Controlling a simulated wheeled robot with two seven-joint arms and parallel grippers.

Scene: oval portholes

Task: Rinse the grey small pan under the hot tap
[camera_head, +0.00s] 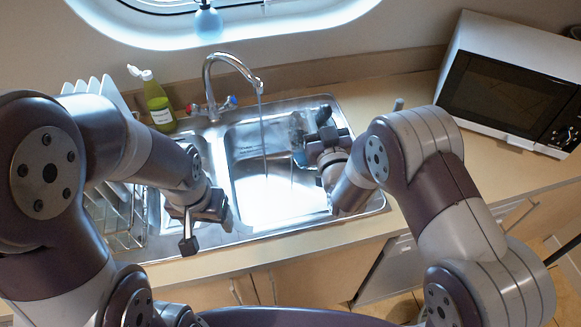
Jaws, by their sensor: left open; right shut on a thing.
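The tap (228,58) arches over the sink, with a red-marked handle (192,108) on the left and a blue-marked one (231,101) on the right. A thin stream of water (263,135) falls from its spout into the sink basin (255,200). My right gripper (318,135) is over the right side of the basin, shut on a grey thing (299,128) that looks like the small pan. It is mostly hidden by the gripper and appears to be right of the stream. My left gripper (203,228) is open and empty over the sink's front left.
A dish rack (118,225) with white plates (97,88) stands at the left, partly behind my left arm. A green soap bottle (158,105) stands behind the sink. A microwave (510,90) is at the right. The counter (490,180) before it is clear.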

